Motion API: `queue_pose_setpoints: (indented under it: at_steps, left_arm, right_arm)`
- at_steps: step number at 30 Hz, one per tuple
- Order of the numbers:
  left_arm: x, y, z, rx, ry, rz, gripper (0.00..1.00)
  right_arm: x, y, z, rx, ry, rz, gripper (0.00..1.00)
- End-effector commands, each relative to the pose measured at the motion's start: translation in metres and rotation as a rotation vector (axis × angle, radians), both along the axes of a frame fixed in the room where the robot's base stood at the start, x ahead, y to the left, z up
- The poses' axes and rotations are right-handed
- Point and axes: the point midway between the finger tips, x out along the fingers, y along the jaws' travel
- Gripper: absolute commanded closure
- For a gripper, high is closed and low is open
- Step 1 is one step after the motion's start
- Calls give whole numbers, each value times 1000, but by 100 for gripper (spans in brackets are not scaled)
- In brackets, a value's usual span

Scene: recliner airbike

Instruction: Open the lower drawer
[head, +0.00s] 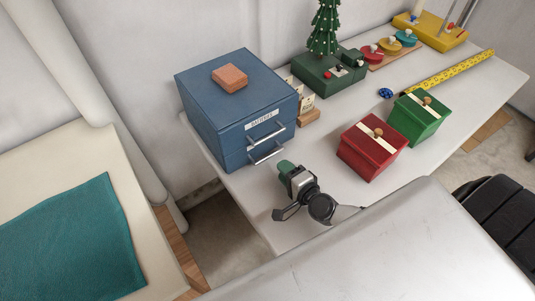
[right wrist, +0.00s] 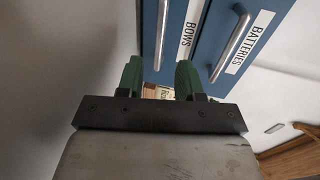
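A blue two-drawer cabinet (head: 205,128) stands at the table's near left corner. Both drawers look shut. The upper drawer has a bar handle (head: 266,131) and a BATTERIES label (head: 262,118). The lower drawer's handle (head: 266,153) is below it. In the right wrist view, turned sideways, the lower handle (right wrist: 162,35) is beside a BOWS label (right wrist: 190,35), and the upper handle (right wrist: 230,45) is farther right. My right gripper (head: 285,166) is just in front of the lower handle. Its green fingers (right wrist: 159,72) are apart with nothing between them, apart from the handle. My left gripper is out of view.
A wooden block (head: 229,78) lies on the cabinet. Red (head: 372,152) and green (head: 416,120) boxes stand to the right on the white table (head: 245,190). A small Christmas tree on a green base (head: 330,88) and a tape measure (head: 450,75) are farther back.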

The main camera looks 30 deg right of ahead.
Motion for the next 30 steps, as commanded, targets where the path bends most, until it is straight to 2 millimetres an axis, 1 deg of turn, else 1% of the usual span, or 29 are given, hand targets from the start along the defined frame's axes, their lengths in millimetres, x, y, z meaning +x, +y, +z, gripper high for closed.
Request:
queue_pose_setpoints:
  at_steps: [1, 6, 9, 12, 18, 25, 30]
  left_arm:
    - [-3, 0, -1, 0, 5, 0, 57]
    - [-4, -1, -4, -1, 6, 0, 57]
    - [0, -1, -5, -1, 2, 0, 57]
    - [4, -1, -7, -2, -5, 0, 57]
    - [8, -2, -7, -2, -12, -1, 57]
    - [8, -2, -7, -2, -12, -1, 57]
    - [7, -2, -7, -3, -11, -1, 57]
  right_arm:
    - [12, 1, -1, -1, -5, -2, 64]
    - [43, 6, -9, -1, -3, 0, 64]
    - [59, 8, -12, -2, -2, 0, 64]
    - [70, 10, -15, -2, -2, 0, 64]
    - [79, 11, -16, -2, -1, 3, 64]
    - [79, 11, -16, -3, 0, 3, 64]
    - [79, 11, -16, -3, 0, 3, 90]
